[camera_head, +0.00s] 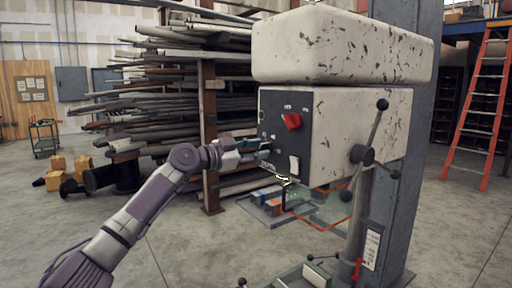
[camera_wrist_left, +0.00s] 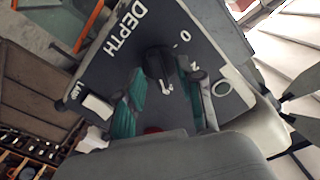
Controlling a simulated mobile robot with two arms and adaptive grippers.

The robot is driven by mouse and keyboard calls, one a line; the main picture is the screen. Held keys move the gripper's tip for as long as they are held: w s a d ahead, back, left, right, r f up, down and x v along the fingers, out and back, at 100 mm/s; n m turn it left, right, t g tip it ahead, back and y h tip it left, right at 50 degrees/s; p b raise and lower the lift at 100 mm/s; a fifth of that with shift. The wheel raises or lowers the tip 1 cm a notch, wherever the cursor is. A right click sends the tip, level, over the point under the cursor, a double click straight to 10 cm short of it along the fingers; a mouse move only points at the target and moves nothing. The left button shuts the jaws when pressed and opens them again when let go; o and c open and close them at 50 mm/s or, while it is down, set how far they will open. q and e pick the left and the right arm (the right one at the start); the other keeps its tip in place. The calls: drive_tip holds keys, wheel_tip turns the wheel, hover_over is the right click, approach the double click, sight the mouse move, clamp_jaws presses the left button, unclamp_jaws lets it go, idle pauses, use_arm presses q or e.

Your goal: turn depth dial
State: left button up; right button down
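The depth dial (camera_wrist_left: 157,66) is a black knob with a pale pointer mark on a dark panel (camera_wrist_left: 105,70) lettered DEPTH. In the left wrist view my left gripper (camera_wrist_left: 163,78) has its two teal-padded fingers apart, one on each side of the dial. I cannot tell whether the fingers touch it. In the head view the left gripper (camera_head: 264,147) reaches the lower part of the drill press's dark front panel (camera_head: 273,122) and hides the dial. My right gripper is not in view.
A red knob (camera_head: 291,120) sits above the gripper on the panel, and a white switch (camera_head: 294,165) sits below right. A lever handle (camera_head: 374,135) stands at the drill press's (camera_head: 350,130) right side. A clear guard (camera_head: 325,208) hangs below. A pipe rack (camera_head: 180,95) stands behind my arm.

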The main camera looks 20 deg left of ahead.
use_arm(q)
clamp_jaws()
